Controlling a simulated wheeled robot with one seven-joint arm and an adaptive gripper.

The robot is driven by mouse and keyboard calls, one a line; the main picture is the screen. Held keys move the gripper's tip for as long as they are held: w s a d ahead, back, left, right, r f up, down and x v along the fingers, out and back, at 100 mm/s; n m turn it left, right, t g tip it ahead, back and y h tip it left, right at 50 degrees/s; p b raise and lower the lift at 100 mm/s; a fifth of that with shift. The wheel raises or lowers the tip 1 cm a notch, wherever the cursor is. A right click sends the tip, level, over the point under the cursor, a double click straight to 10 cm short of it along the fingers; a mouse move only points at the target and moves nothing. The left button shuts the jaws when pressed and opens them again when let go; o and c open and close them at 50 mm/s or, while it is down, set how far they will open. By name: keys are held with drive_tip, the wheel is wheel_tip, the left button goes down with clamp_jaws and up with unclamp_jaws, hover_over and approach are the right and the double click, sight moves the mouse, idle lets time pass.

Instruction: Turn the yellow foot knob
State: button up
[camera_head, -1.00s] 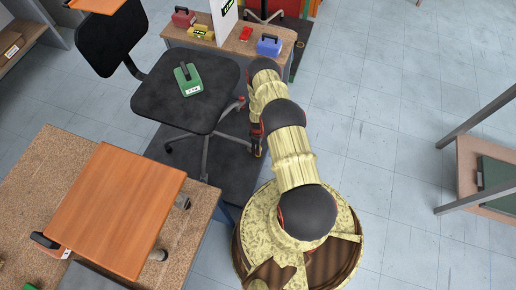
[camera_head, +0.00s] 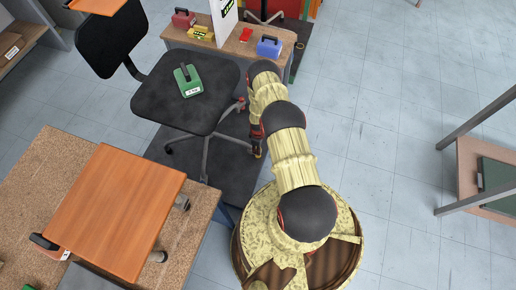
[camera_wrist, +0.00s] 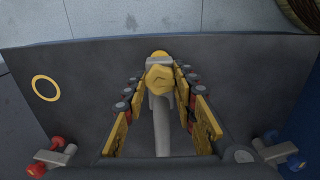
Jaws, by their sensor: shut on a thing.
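In the wrist view, the yellow foot knob (camera_wrist: 160,77) is in the middle, at the end of a grey leg. My gripper (camera_wrist: 161,84) has its two yellow-faced fingers closed in on either side of the knob, gripping it. In the head view, my arm reaches down beside the black chair (camera_head: 166,104), and my gripper (camera_head: 257,151) is low by the chair's right side, mostly hidden. The yellow knob cannot be made out there.
A bench with an orange board (camera_head: 115,210) stands at lower left, a toolbox table (camera_head: 245,48) behind.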

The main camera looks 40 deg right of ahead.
drive_tip(key=shift+c, duration=0.8)
drive_tip(key=shift+m, duration=0.3)
